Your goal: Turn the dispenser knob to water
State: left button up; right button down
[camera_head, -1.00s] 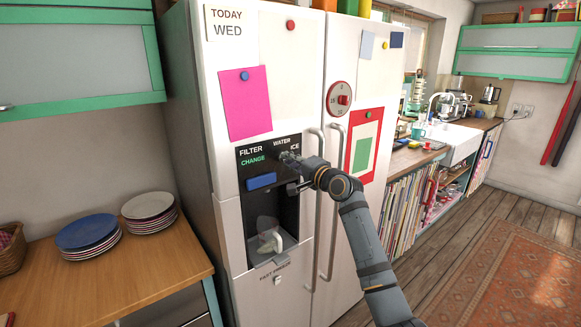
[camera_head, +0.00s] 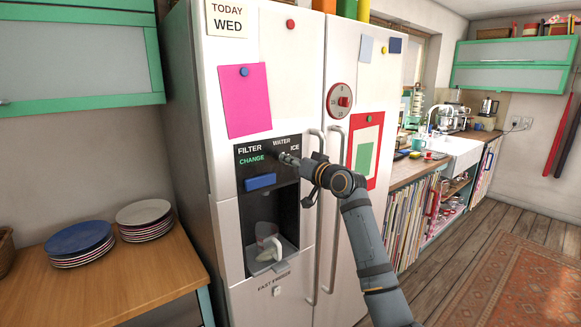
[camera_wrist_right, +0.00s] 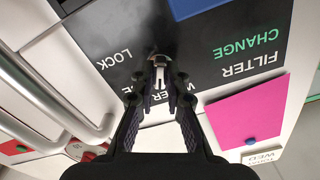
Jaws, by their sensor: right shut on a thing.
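The dispenser panel (camera_head: 245,163) is black and set in the white fridge's left door, with the labels FILTER, CHANGE, WATER and ICE. My right gripper (camera_head: 289,158) reaches it from the right, just below WATER and left of ICE. In the right wrist view the fingers of my right gripper (camera_wrist_right: 161,72) are closed around the small metallic dispenser knob (camera_wrist_right: 158,59). The WATER label is partly covered by the fingers, and LOCK shows beside the knob. The fingers hide much of the knob, so its exact pointing is hard to tell. My left gripper is not in view.
A blue bar (camera_head: 260,181) and the dispenser recess (camera_head: 257,213) lie below the panel text. Two vertical door handles (camera_head: 311,262) stand close to my right arm. A pink sheet (camera_head: 245,100) hangs above. Plates (camera_head: 78,240) sit on the wooden counter (camera_head: 135,275) at left.

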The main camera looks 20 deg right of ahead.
jog(key=n, duration=0.1)
jog(key=n+b, duration=0.1)
jog(key=n, duration=0.1)
jog(key=n+b, duration=0.1)
jog(key=shift+r+n, duration=0.3)
dwell(0.4)
jog(key=c, duration=1.6)
grip_release()
jog(key=shift+o, duration=1.2)
jog(key=shift+w+f, duration=0.1)
jog(key=shift+f, duration=0.15)
jog(key=v, duration=1.2)
